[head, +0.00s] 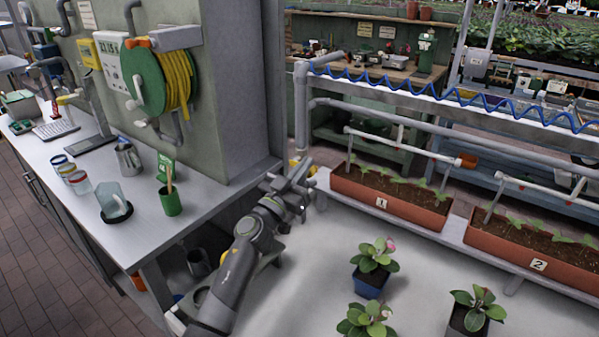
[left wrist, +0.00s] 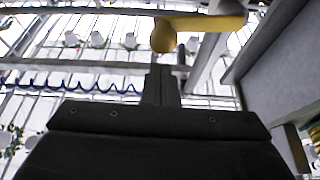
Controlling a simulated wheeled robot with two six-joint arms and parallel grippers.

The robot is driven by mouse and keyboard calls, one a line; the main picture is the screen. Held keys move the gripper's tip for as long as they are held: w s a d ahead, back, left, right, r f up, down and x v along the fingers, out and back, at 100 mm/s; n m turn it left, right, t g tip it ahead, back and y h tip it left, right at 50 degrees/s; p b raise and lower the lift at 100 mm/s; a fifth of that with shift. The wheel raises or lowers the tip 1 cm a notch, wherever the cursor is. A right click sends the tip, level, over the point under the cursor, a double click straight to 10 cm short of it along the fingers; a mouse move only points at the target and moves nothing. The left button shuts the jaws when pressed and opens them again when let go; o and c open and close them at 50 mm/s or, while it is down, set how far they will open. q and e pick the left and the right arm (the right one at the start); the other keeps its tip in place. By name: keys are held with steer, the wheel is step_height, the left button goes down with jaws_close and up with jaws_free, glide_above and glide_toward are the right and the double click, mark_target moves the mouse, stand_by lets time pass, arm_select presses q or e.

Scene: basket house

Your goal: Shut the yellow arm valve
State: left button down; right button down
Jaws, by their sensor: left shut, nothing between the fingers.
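The yellow arm valve (head: 308,161) shows as a small yellow piece low on the grey pipe by the wall corner, partly hidden behind my left gripper. In the left wrist view its yellow lever (left wrist: 205,23) lies roughly level across the top, with a rounded knob at its left end. My left gripper (head: 302,184) is shut and empty, close to the valve. In the left wrist view its closed fingers (left wrist: 161,84) point up at the lever, just below the knob; whether they touch cannot be told. My right gripper is in neither view.
A grey pipe (head: 301,110) rises beside the wall. Planter boxes (head: 390,200) stand on the right. Potted plants (head: 375,262) stand on the white surface in front. A counter (head: 150,225) with a green cup (head: 170,203) and jug is on the left.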

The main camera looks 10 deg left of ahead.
arm_select(q)
steer(key=shift+f+b, duration=0.3)
steer(key=shift+f, duration=0.3)
step_height(320, 180, down, 2)
steer(key=m+h, duration=0.1)
steer(key=m, duration=0.1)
steer(key=shift+d+m+g, duration=0.1)
steer(key=shift+m+g, duration=0.3)
steer(key=shift+s+f, duration=0.1)
